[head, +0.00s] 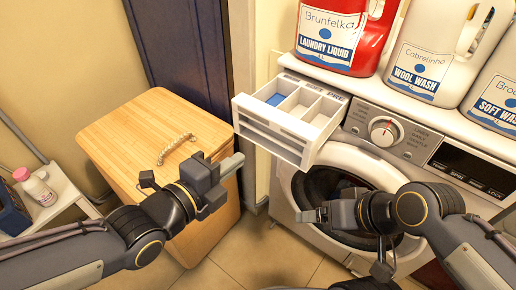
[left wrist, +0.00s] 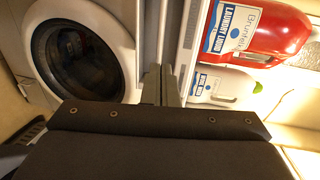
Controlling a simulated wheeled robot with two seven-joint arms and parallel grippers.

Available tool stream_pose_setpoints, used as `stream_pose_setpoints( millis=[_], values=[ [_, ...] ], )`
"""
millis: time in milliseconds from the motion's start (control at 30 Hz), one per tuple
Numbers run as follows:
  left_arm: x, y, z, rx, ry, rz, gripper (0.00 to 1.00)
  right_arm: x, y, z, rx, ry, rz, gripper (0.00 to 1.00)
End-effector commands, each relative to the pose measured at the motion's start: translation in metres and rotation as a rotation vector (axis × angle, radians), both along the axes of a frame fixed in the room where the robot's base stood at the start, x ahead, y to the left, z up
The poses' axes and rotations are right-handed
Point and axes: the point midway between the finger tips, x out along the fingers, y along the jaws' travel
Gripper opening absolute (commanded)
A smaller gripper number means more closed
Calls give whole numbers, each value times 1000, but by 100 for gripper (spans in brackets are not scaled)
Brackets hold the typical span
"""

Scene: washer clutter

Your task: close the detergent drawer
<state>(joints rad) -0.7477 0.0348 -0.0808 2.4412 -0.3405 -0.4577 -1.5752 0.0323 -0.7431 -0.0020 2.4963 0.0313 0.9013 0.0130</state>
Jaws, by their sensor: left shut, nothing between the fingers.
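The white detergent drawer (head: 272,141) is pulled out of the upper left of the washer (head: 345,158) in the head view. Its compartments show from above, one with a blue bottom. My left gripper (head: 233,165) is shut and empty, just left of and slightly below the drawer's front, with a small gap in the picture. In the left wrist view its closed fingers (left wrist: 158,86) stand out against the washer. My right gripper (head: 306,215) hangs in front of the round washer door; its finger gap is not clear.
A red laundry liquid bottle (head: 345,35), a white wool wash bottle (head: 432,55) and a soft wash bottle (head: 495,95) stand on the washer. A wooden hamper (head: 125,125) with a rope handle is left of the drawer. A small shelf (head: 62,190) holds bottles at far left.

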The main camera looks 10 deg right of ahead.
Motion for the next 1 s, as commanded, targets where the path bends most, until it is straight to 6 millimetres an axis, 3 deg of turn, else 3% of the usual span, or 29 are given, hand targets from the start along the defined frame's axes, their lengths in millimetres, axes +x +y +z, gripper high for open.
stream_pose_setpoints(
  millis=[200, 400, 1000],
  values=[
    [28, -37, -12, 2, 1, -2, 0, 0, 0, -12, 0, 0, 0, 80],
    [46, -58, -16, 0, 1, 0, 0, 0, 0, -17, 0, 0, 0, 80],
    [54, -68, -17, -2, 2, 2, 0, 0, 0, -19, 0, 0, 0, 80]
  ],
)
